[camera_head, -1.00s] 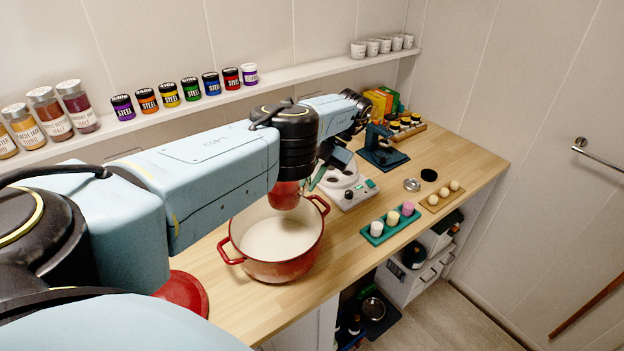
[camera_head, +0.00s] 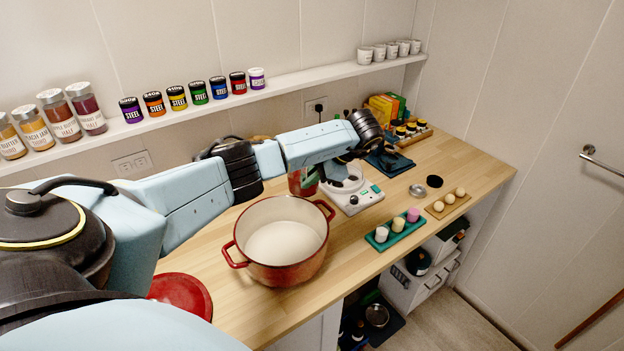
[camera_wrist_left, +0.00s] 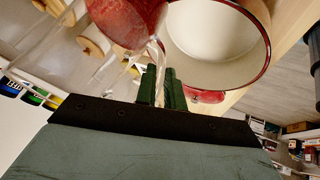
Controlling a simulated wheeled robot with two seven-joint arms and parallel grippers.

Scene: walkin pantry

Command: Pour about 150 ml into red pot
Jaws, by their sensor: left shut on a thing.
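The red pot (camera_head: 250,262) stands open on the wooden counter, its pale inside showing with no clear sign of contents. It also shows in the wrist view (camera_wrist_left: 215,70). My left gripper (camera_head: 313,178) is behind the pot's far rim in the head view. Its green fingers (camera_wrist_left: 161,88) are shut on the clear handle of a jug (camera_wrist_left: 128,22) with red contents. The jug (camera_head: 298,184) looks roughly upright in the head view, partly hidden by my arm and the pot. I see no stream from it. My right gripper is out of view.
A red lid (camera_head: 182,294) lies left of the pot. A white scale-like device (camera_head: 352,193) stands right of it, near a teal tray (camera_head: 393,234) with small cups and a wooden egg holder (camera_head: 447,206). Jars line the shelf (camera_head: 290,77). The front counter is clear.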

